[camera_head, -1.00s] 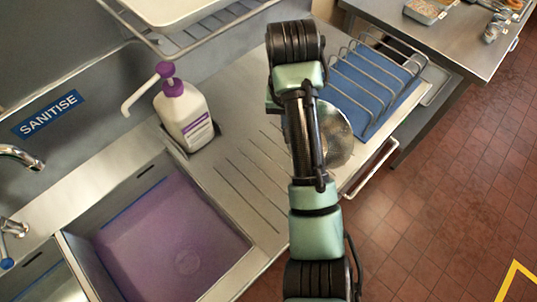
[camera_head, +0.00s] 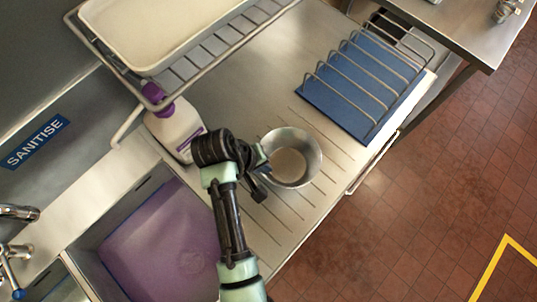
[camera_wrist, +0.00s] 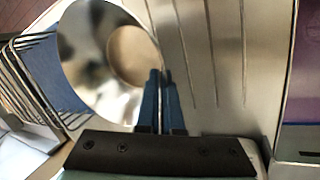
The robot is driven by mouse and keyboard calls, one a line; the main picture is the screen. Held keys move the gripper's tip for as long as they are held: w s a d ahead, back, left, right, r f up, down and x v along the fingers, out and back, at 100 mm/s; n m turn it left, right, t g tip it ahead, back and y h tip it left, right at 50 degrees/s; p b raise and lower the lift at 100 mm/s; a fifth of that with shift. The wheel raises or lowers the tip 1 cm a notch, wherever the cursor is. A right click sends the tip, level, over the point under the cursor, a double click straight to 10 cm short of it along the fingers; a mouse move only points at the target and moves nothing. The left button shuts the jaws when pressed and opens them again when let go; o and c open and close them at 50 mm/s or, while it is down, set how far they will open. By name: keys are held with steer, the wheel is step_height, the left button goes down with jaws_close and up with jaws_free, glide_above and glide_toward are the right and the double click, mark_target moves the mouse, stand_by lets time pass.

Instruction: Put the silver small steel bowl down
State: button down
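The silver small steel bowl (camera_head: 312,163) is over the ribbed drainboard (camera_head: 262,222), right of the soap bottle, with its opening facing up. I cannot tell whether its base touches the board. My gripper (camera_head: 262,170) is at the bowl's left rim in the head view. In the wrist view the steel bowl (camera_wrist: 85,65) fills the upper left, and my gripper (camera_wrist: 161,78) has its two blue fingers close together, one on each side of the rim. The fingers look shut on the rim.
A blue-based wire rack (camera_head: 345,95) stands right of the bowl. A white soap bottle (camera_head: 172,130) with a purple pump is close to my arm. A shelf with a pale tray (camera_head: 150,30) overhangs behind. Bare board lies behind the bowl.

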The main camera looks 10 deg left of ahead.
steer(key=shift+f, duration=2.55)
steer(key=shift+f, duration=0.1)
steer(key=c, duration=1.5)
jaws_free()
steer(key=shift+f, duration=0.1)
steer(key=o, duration=0.4)
steer(key=v, duration=1.2)
steer(key=shift+a+r, duration=0.1)
steer(key=shift+r, duration=0.1)
steer(key=shift+f, duration=0.1)
